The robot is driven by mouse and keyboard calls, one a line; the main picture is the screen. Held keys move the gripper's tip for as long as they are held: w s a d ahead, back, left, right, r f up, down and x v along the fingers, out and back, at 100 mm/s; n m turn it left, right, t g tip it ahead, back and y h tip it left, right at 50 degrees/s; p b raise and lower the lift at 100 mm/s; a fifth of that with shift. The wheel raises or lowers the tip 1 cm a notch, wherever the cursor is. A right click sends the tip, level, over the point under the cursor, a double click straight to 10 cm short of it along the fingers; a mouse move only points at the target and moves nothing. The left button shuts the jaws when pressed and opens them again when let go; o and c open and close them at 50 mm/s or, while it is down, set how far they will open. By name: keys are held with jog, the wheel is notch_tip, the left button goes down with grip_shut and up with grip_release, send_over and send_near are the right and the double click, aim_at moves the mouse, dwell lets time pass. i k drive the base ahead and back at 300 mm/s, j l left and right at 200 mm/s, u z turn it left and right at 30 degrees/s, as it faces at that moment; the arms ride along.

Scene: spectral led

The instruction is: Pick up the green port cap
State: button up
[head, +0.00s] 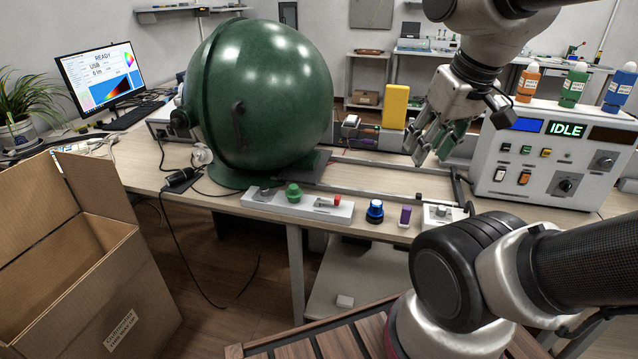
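A small green cap (293,193) sits on the light grey holder strip (262,201) at the front edge of the bench, in front of the big dark green sphere (285,85). It looks like the green port cap. My gripper (431,157) points downward above the bench, to the right of and farther back than the cap.
A red-topped piece lies on the same strip. A blue-topped round item (375,211) and a purple block (405,216) stand right of it. A control box (560,155) reading IDLE stands at the right. An open cardboard box (80,270) is at the left.

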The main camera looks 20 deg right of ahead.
aim_at(294, 194)
jog(key=j+z, duration=0.15)
jog(key=z, duration=0.3)
jog(key=i+j+z, duration=0.1)
jog(key=z, duration=0.4)
jog(key=j+z, duration=0.25)
jog(key=j, duration=0.3)
jog(key=k+j+z, duration=0.1)
jog(key=j+z, duration=0.15)
jog(key=j, duration=0.25)
jog(key=k+j+z, duration=0.1)
jog(key=j+z, duration=0.15)
jog(key=j, duration=0.3)
jog(key=k+j, duration=0.1)
jog(key=j, duration=0.25)
jog(key=k+j, duration=0.1)
jog(key=j, duration=0.3)
jog(key=k+j, duration=0.1)
jog(key=j, duration=0.65)
jog(key=k+z, duration=0.05)
